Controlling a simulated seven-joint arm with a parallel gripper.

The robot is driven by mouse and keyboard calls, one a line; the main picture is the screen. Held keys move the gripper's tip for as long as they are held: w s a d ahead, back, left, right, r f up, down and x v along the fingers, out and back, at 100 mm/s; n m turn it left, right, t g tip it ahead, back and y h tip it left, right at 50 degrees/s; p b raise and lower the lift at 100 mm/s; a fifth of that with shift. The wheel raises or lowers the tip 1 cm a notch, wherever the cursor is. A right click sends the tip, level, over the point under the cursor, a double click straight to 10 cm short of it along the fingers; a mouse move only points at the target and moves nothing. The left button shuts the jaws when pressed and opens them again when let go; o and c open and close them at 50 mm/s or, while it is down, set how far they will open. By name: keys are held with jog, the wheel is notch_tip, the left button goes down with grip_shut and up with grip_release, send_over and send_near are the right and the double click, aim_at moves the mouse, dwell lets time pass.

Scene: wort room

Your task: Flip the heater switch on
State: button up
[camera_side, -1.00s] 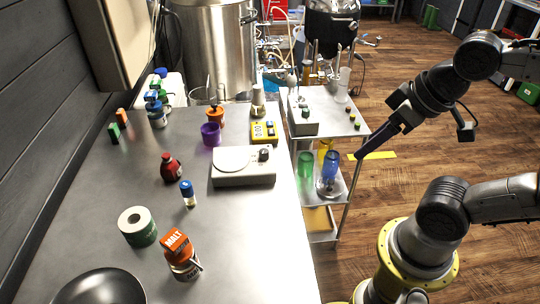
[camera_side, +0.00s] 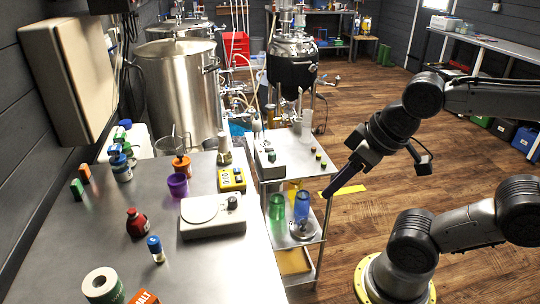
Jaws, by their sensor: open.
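I cannot make out which part is the heater switch; no part is clearly marked as one. A large beige box (camera_side: 72,80) is fixed to the left wall, seen from its side. A flat white unit (camera_side: 212,217) with a dark knob stands on the metal table. My gripper (camera_side: 328,194) is open and empty, in the air at the right of the cart. Its long dark fingers point down and left and overlap in this view. It appears apart from everything.
The metal table (camera_side: 130,265) holds a yellow meter (camera_side: 231,180), a purple cup (camera_side: 178,185), a red bottle (camera_side: 137,224) and several jars. The cart's lower shelf carries a green cup (camera_side: 277,206) and a blue cup (camera_side: 301,206). Steel kettles (camera_side: 180,95) stand behind. The floor at the right is open.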

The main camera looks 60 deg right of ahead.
jog(key=shift+m+t, duration=0.3)
jog(key=shift+t, duration=0.3)
jog(key=w+r, duration=0.1)
jog(key=r, duration=0.1)
jog(key=w+r, duration=0.4)
jog(key=shift+d+r, duration=0.1)
jog(key=shift+r, duration=0.15)
grip_shut()
jog(key=w+d+r+m, duration=0.1)
jog(key=w+d+r, duration=0.15)
jog(key=w, duration=0.35)
jog(key=w+d+r+m+h, duration=0.1)
jog(key=w+d+m, duration=0.1)
jog(key=w+d, duration=0.35)
jog(key=w+d+r+m, duration=0.1)
jog(key=w+d+r, duration=0.1)
jog(key=w, duration=0.6)
jog(key=w+d+f+m+g, duration=0.1)
jog(key=w+d+f, duration=0.2)
jog(key=w+d, duration=0.35)
jog(key=w+d+f+m+g, duration=0.1)
jog(key=d+f+m+g, duration=0.1)
jog(key=d+f, duration=1.2)
jog(key=shift+w+d+f+m+g, duration=0.3)
jog(key=shift+w+d+f+m, duration=0.15)
jog(key=shift+d, duration=0.3)
jog(key=shift+s, duration=0.1)
